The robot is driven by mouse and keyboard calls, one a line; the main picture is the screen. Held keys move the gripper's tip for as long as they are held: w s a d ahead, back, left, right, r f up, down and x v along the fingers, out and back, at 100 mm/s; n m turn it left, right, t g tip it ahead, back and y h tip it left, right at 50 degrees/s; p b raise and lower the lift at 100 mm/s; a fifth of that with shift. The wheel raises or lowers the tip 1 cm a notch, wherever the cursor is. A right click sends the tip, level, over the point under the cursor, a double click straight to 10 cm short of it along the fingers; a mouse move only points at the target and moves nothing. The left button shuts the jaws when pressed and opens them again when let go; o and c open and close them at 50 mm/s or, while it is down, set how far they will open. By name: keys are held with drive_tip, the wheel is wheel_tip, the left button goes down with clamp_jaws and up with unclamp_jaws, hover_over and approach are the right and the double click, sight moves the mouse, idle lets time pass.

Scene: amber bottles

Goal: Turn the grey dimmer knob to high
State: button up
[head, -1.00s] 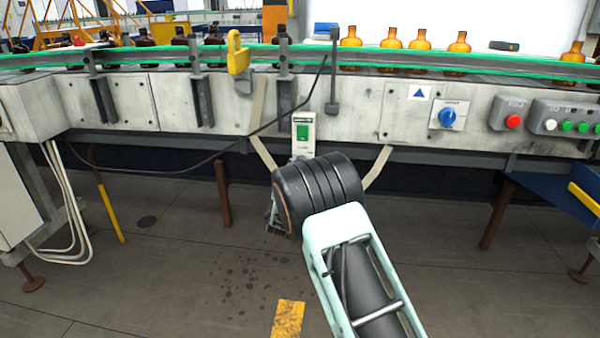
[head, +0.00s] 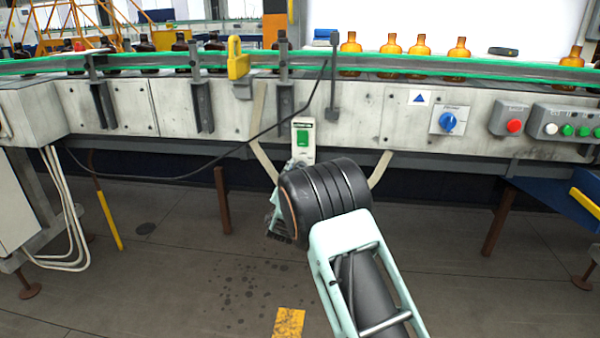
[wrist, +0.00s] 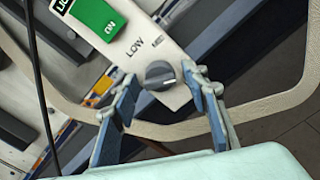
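The grey dimmer knob (wrist: 160,75) is round and sits on a white panel below a green switch, in the wrist view. A light pointer mark shows toward its right side, and the word LOW is printed above left of it. My gripper (wrist: 164,88) is open, with one blue-grey finger on each side of the knob. I cannot tell whether either finger touches it. In the head view the white panel (head: 308,152) hangs at the conveyor's front, and my gripper (head: 277,218) is partly hidden behind my dark wrist. The knob is not clear there.
A blue rotary knob (head: 447,122), a red button (head: 514,126) and a row of buttons (head: 566,130) are further right on the conveyor side. Amber bottles (head: 390,45) stand on the conveyor.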

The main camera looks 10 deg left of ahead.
drive_tip(key=shift+s, duration=0.1)
drive_tip(key=s, duration=1.1)
drive_tip(key=shift+s+a, duration=0.2)
drive_tip(key=shift+s, duration=0.2)
